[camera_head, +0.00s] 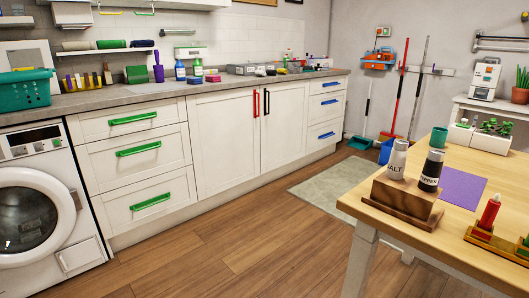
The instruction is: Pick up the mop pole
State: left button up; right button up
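Several long-handled cleaning tools stand against the back wall in the head view. A red pole (400,88) leans there with a red head at the floor. A dark grey pole (417,88) stands just right of it, its top leaning right. I cannot tell for certain which of these is the mop pole. Neither of my grippers is in view.
A wooden table (420,235) with shakers on a wooden stand fills the right foreground. White cabinets (220,130) and a washing machine (40,200) line the left. A pale rug (335,185) lies between. The wooden floor (240,245) is clear.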

aim_at(421, 77)
jog(key=i+j+u, duration=0.15)
jog(key=i+u, duration=0.3)
jog(key=i, duration=0.25)
jog(key=i+l+u, duration=0.1)
jog(key=i+u, duration=0.35)
jog(key=i, duration=0.25)
jog(key=i+z, duration=0.35)
jog(key=i+j+z, duration=0.15)
jog(key=i+z, duration=0.2)
jog(key=i, duration=0.2)
jog(key=i+l+z, duration=0.15)
jog(key=z, duration=0.25)
jog(key=i+z, duration=0.95)
jog(key=z, duration=0.2)
jog(key=i+j+z, duration=0.1)
jog(key=i+z, duration=0.3)
jog(key=i, duration=2.45)
jog(key=i+l, duration=0.1)
jog(key=i, duration=0.25)
jog(key=l+z, duration=0.05)
